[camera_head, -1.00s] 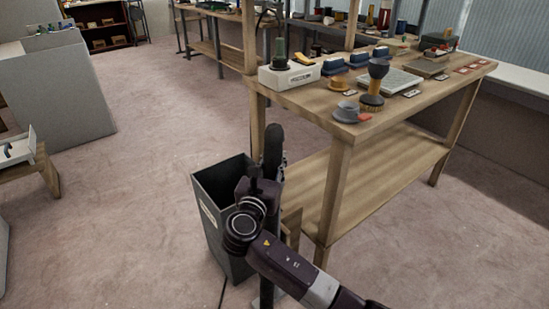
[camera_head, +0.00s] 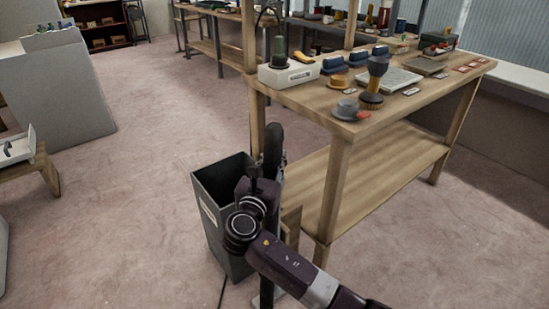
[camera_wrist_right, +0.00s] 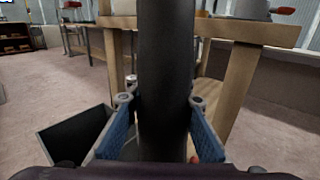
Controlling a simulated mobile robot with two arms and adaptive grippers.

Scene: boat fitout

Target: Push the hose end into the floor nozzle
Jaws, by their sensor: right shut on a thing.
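A thick black hose end (camera_head: 273,146) stands nearly upright beside the wooden workbench. My right gripper (camera_wrist_right: 160,101) is shut on it, with a blue-padded finger against each side in the right wrist view. The black tube (camera_wrist_right: 164,60) runs up out of the top of that view, and its lower part is hidden by my wrist. In the head view my right arm covers most of the fingers. I cannot make out the floor nozzle for certain; a dark upright piece (camera_head: 266,292) shows below my wrist near the floor. My left gripper is not in view.
A dark open bin (camera_head: 212,215) stands just left of my right wrist. The workbench (camera_head: 345,130), close on the right, carries brushes, a white box (camera_head: 289,75) and other small items. Open floor (camera_head: 130,200) lies to the left.

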